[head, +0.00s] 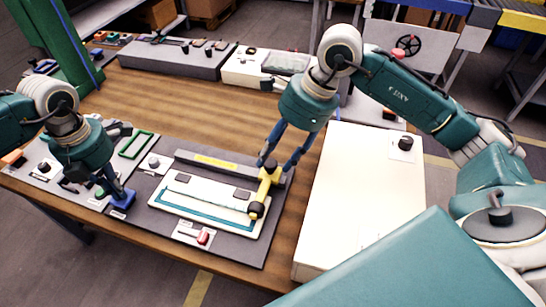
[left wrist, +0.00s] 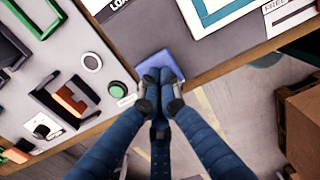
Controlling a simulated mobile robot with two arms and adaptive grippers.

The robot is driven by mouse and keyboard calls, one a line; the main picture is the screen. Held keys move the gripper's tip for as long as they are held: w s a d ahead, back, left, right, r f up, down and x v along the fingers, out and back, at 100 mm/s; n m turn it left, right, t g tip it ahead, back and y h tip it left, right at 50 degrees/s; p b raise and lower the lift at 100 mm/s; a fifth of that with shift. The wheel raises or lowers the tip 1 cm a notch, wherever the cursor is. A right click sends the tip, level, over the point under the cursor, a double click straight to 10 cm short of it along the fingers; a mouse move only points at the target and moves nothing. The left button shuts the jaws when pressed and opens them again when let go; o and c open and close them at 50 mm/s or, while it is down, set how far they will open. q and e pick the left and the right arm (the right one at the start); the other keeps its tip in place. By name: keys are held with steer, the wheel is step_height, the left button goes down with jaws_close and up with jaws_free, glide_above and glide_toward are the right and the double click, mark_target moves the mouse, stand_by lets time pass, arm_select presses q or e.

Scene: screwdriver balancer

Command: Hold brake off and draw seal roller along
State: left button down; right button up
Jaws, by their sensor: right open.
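The yellow seal roller (head: 269,176) with a dark rounded end (head: 257,210) stands at the right end of a white plate (head: 180,205) that carries a teal seal outline (head: 200,207). My right gripper (head: 276,165) is open, its fingers pointing down around the top of the yellow roller; contact cannot be told. A blue pad (head: 123,201), likely the brake, lies left of the plate at the table's front. My left gripper (head: 117,190) is over it. In the left wrist view its fingertips (left wrist: 159,82) are together against the blue pad (left wrist: 166,62), with nothing seen between them.
A red button (head: 203,237) sits in front of the plate. A yellow-labelled bar (head: 215,161) runs behind it. A white cabinet top (head: 360,200) stands to the right. A green frame (head: 136,145) lies left.

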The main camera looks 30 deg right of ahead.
arm_select(q)
steer(key=shift+f, duration=0.1)
arm_select(e)
steer(key=shift+x, duration=1.05)
